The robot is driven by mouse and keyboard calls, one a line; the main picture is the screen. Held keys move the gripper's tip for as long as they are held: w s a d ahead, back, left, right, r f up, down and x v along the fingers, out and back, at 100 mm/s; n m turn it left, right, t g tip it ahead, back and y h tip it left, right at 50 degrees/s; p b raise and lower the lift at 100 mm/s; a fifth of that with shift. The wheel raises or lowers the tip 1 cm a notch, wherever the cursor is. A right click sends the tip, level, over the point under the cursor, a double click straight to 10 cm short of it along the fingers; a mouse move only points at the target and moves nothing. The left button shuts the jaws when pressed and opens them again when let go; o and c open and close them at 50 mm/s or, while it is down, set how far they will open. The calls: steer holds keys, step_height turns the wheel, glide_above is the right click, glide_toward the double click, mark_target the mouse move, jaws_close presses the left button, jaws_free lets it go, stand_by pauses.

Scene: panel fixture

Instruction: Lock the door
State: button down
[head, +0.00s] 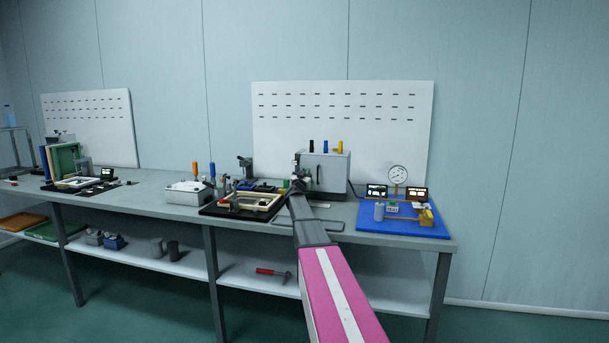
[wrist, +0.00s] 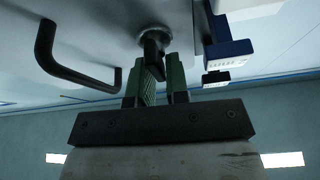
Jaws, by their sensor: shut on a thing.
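The grey panel box (head: 331,170) stands on the bench in front of the white pegboard. In the wrist view its door (wrist: 100,25) fills the upper left and carries a black bar handle (wrist: 52,60) and a lock knob (wrist: 153,45), a black tab on a round silver base. My gripper (wrist: 160,72) has its green fingers on either side of the black tab, shut on it. The tab's end is partly hidden between the fingers. In the head view my gripper (head: 299,187) is at the box's left front, and my arm hides part of it.
A blue board with a gauge (head: 397,176) and brass piping lies right of the box. A black tray with a cream frame (head: 245,204) lies to its left. Dark blue and black blocks (wrist: 228,50) show right of my fingers in the wrist view.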

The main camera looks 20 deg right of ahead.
steer(key=m+g+h, duration=0.1)
steer(key=m+g, duration=0.1)
steer(key=m, duration=0.3)
steer(key=m+g, duration=0.2)
steer(key=m, duration=0.3)
steer(key=d+m+g+h, duration=0.1)
steer(key=m+g, duration=0.1)
steer(key=m, duration=0.4)
steer(key=shift+s+f+g+h, duration=0.25)
steer(key=shift+f+g+h, duration=0.05)
steer(key=shift+f, duration=0.1)
steer(key=shift+f+m+g+y, duration=0.15)
steer(key=shift+m+g+y, duration=0.15)
steer(key=shift+m, duration=0.85)
steer(key=shift+f+m+g+y, duration=0.1)
steer(key=shift+m+g+y, duration=0.15)
steer(key=shift+m, duration=0.9)
steer(key=c, duration=1.2)
jaws_free()
